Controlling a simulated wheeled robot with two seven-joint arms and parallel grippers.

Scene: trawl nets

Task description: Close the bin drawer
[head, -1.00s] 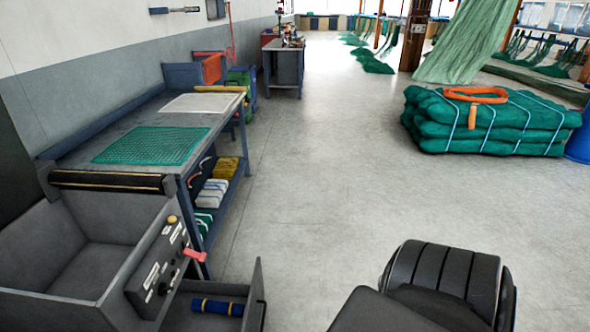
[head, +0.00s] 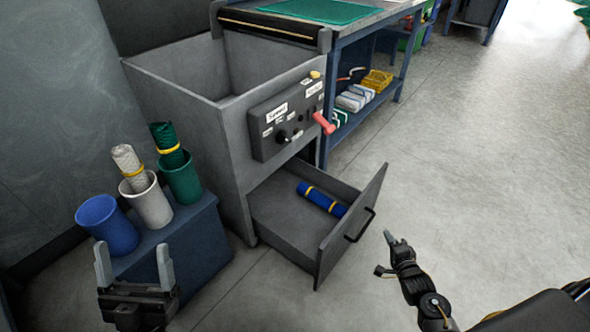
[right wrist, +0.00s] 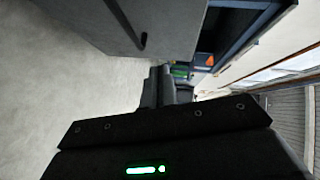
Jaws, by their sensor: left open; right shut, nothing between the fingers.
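The bin drawer (head: 338,234) stands pulled out from the lower part of the grey bin cabinet (head: 215,150). Its front panel carries a black bar handle (head: 361,225). A blue roll with yellow bands (head: 322,199) lies inside the drawer. My right gripper (head: 389,237) is shut and empty, just right of the drawer front and apart from the handle. In the right wrist view its shut fingers (right wrist: 158,85) show below a grey panel, likely the drawer front. My left gripper (head: 133,262) is open and empty at the lower left, in front of the blue stand.
A dark blue stand (head: 190,245) beside the cabinet holds a blue cup (head: 107,225), a white cup (head: 147,205) and a green cup (head: 183,182), two with rolled nets. A workbench (head: 345,20) with a shelf stands behind. The floor (head: 450,150) to the right is clear.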

